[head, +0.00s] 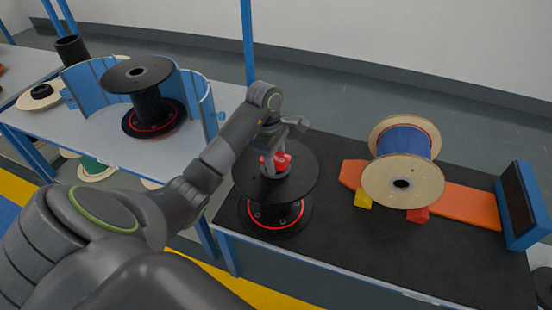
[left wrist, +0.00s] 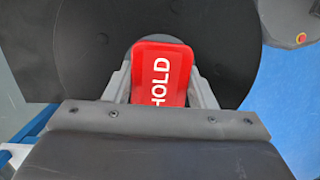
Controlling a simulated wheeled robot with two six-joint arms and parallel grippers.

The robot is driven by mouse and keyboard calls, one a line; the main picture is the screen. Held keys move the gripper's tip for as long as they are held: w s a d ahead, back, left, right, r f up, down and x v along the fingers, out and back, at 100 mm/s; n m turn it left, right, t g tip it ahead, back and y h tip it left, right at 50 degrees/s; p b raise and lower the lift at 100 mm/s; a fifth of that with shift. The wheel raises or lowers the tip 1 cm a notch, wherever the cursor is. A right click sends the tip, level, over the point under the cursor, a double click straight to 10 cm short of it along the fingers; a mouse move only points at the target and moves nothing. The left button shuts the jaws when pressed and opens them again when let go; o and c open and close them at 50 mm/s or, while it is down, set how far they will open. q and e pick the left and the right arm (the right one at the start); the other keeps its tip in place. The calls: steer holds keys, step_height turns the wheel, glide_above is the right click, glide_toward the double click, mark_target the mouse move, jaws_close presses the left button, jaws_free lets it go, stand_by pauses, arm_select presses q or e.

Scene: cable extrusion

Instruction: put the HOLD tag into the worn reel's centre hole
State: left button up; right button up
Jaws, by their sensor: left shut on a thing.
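The HOLD tag (head: 275,162) is red. In the left wrist view the tag (left wrist: 160,72) shows white HOLD lettering between two grey fingers. My left gripper (head: 279,156) is shut on it, over the middle of the top flange of a black reel (head: 303,188). This reel stands upright on a dark mat, with a red ring low on it. In the left wrist view its dark flange (left wrist: 90,45) lies behind the tag. The tag and gripper hide the centre hole, so I cannot tell whether the tag is in it. My right gripper is not in view.
A wooden-flanged reel with blue winding (head: 404,140) rests on an orange ramp (head: 470,203) between yellow (head: 363,199) and red (head: 417,215) blocks. A blue-framed panel (head: 522,205) stands at the right. Another black reel (head: 140,75) stands within a blue curved guard (head: 83,91) on the left table.

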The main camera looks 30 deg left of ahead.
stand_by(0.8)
arm_select(q)
steer(key=shift+f+b, duration=0.3)
steer(key=shift+b, duration=0.25)
